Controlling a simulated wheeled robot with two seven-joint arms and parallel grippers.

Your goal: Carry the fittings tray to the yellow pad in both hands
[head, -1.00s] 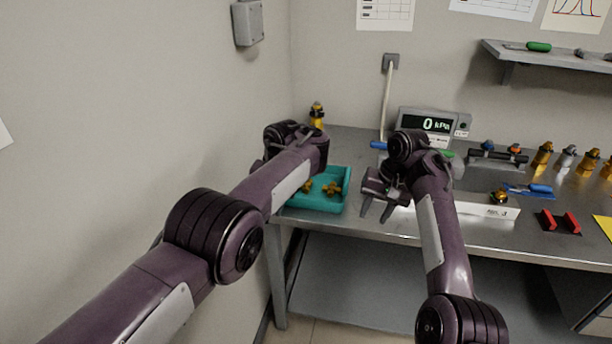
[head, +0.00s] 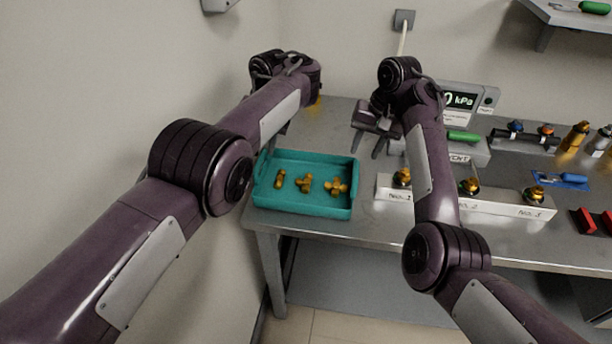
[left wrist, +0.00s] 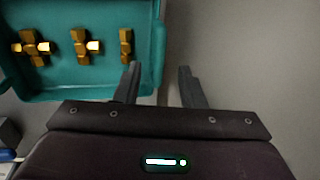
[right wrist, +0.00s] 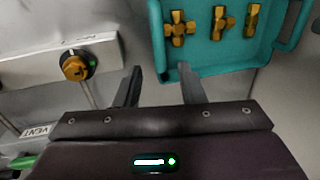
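The fittings tray (head: 305,208) is a teal open tray at the left end of the metal bench, with three brass fittings (head: 307,184) lying in it. In the left wrist view the tray's wall (left wrist: 158,60) runs beside my open left gripper (left wrist: 157,88), one finger overlapping its edge in the picture. My right gripper (head: 370,142) is open and empty, right of and behind the tray. In the right wrist view the tray (right wrist: 225,55) lies ahead of its fingers (right wrist: 160,88). The yellow pad is out of view.
A pressure display (head: 462,102) stands at the back. The wall is close on the left.

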